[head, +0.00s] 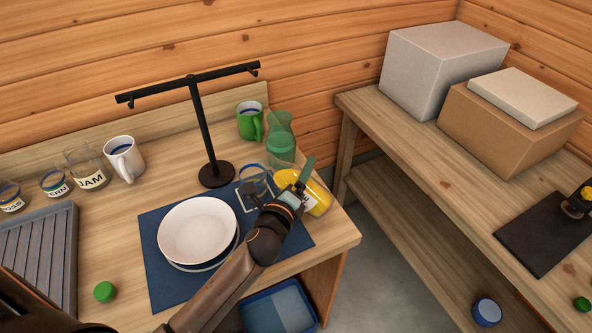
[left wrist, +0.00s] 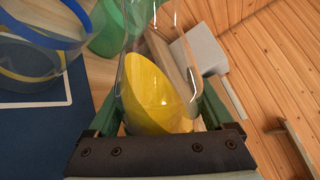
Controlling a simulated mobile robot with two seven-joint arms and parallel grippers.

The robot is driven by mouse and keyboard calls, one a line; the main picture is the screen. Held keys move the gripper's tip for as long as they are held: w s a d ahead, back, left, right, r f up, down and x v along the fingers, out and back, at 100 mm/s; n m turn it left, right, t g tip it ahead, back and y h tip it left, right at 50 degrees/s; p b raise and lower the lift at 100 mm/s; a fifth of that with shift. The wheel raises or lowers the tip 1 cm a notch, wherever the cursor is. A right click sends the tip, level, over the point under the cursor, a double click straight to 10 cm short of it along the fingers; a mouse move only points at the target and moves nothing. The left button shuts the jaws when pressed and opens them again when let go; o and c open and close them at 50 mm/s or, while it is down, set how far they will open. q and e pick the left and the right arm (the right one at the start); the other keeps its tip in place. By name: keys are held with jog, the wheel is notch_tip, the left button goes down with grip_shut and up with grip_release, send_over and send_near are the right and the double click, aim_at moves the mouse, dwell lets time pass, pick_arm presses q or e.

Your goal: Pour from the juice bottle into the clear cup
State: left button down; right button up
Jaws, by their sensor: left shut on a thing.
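The juice bottle (head: 318,199) is clear with yellow juice and a partly hidden label. It is tilted, its upper end leaning left. My left gripper (head: 300,184) is shut on it; the left wrist view shows the bottle (left wrist: 160,85) between the fingers (left wrist: 158,110), the juice surface slanting. The clear cup (head: 252,176) stands just left of the bottle on a white-outlined square of the blue mat, partly hidden by my gripper. The clear cup, with blue and yellow bands, also shows in the left wrist view (left wrist: 35,65). My right gripper is not in view.
A green glass carafe (head: 281,140) and a green mug (head: 249,122) stand behind the cup. A black stand (head: 205,130) rises behind white plates (head: 197,230) on the blue mat (head: 160,280). A white mug (head: 124,158) and several jars line the back left.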

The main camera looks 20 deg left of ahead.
aim_at(300, 170)
pick_arm(q)
jog(key=shift+d+n, duration=0.15)
jog(key=shift+n, duration=0.15)
jog(key=shift+d+r, duration=0.1)
jog(key=shift+r, duration=0.2)
jog(key=shift+d+r+n+h, duration=0.2)
jog(key=shift+r+n+h, duration=0.1)
jog(key=shift+n, duration=0.6)
jog(key=shift+r+n+h, duration=0.4)
jog(key=shift+r+n, duration=0.85)
jog(key=shift+n, duration=0.05)
jog(key=shift+d+f, duration=0.1)
jog(key=shift+f, duration=0.2)
jog(key=shift+f+m, duration=0.25)
jog(key=shift+m, duration=0.25)
